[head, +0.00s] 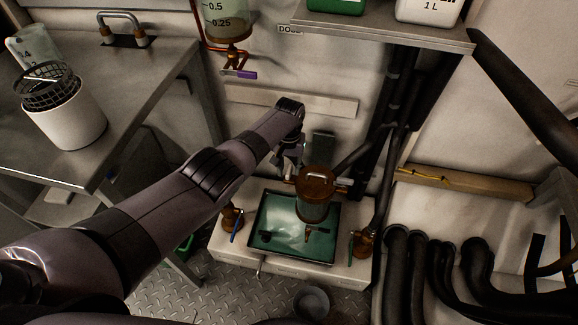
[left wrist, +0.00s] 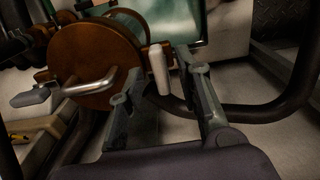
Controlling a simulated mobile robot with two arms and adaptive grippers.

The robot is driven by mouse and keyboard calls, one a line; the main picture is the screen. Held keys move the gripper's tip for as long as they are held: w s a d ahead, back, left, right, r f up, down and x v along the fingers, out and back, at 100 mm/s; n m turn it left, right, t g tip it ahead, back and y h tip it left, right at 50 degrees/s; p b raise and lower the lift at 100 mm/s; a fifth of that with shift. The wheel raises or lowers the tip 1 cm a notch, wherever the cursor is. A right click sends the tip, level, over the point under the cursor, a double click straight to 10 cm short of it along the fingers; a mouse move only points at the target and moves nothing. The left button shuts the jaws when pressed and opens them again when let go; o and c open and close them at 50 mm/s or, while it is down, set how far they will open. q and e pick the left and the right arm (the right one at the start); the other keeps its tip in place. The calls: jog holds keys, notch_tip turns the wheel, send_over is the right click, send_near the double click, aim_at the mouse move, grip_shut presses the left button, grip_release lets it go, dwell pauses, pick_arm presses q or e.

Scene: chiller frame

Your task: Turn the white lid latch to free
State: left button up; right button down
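The canister (head: 314,205) stands on the green tray, with a round brown lid (head: 318,178) on top. In the left wrist view the lid (left wrist: 98,62) fills the upper left, with a metal bar handle (left wrist: 92,86) across it. The white lid latch (left wrist: 158,68) is a short pale bar at the lid's right edge. My left gripper (left wrist: 160,76) is open, with one finger on each side of the latch. I cannot tell whether either finger touches it. In the head view the left gripper (head: 289,163) is beside the lid, partly hidden by its arm. My right gripper is not in view.
The green tray (head: 262,250) sits on a pale base with brown valves (head: 232,216) on both sides. Dark pipes (head: 402,95) rise behind at right, and thick hoses (head: 420,265) stand at lower right. A steel bench (head: 150,95) is at left, a shelf (head: 385,29) above.

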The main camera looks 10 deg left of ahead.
aim_at(289, 169)
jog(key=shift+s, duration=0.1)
pick_arm(q)
notch_tip(289, 169, up, 12)
dwell(0.6)
dwell(0.4)
